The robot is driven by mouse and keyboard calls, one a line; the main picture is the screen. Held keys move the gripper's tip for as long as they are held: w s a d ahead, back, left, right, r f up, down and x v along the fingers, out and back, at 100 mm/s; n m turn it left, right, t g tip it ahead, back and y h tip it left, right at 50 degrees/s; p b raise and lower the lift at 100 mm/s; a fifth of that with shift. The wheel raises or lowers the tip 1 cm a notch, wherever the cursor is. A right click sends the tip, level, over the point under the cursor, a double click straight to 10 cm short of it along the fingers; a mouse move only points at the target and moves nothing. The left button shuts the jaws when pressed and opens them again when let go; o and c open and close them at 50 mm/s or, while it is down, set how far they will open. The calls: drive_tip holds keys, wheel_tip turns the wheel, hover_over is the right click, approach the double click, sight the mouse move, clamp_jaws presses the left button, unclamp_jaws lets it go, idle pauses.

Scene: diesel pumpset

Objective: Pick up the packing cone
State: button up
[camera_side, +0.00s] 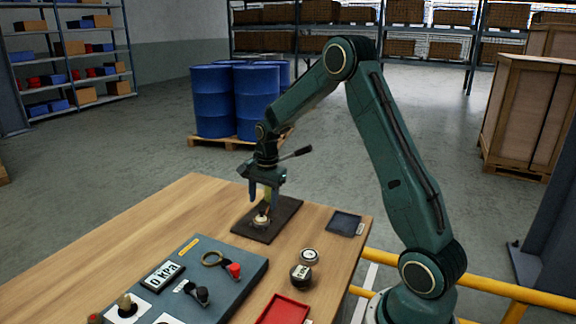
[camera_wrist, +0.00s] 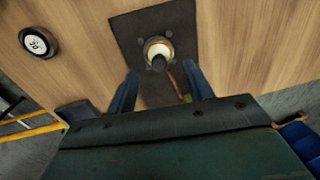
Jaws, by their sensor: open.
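A small round pale fitting with a brass-coloured ring and a dark stem, which looks like the packing cone (camera_side: 261,219), is on a dark plate (camera_side: 283,211) on the wooden table. It also shows in the wrist view (camera_wrist: 158,51), near the plate's middle. My gripper (camera_side: 263,196) points down just above it. In the wrist view my gripper's two blue fingers (camera_wrist: 161,74) are apart, one to each side below the fitting. A thin reddish-brown piece with a yellow-green end shows between the fingers; I cannot tell what it belongs to.
A blue-grey panel (camera_side: 222,262) with a "0 kPa" label, a ring and knobs lies in front. Two small round gauge-like pieces (camera_side: 301,274), a red tray (camera_side: 284,309) and a dark tray (camera_side: 344,223) are to the right. The table's left is bare.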

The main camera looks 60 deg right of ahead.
sight(262, 209)
drive_tip(key=shift+w+a+f, duration=0.1)
drive_tip(key=shift+f, duration=1.05)
drive_tip(key=shift+w+a+f, duration=0.1)
drive_tip(key=shift+f, duration=1)
drive_tip(key=c, duration=1.1)
clamp_jaws()
drive_tip(key=shift+r, duration=0.1)
wheel_tip(262, 209, up, 20)
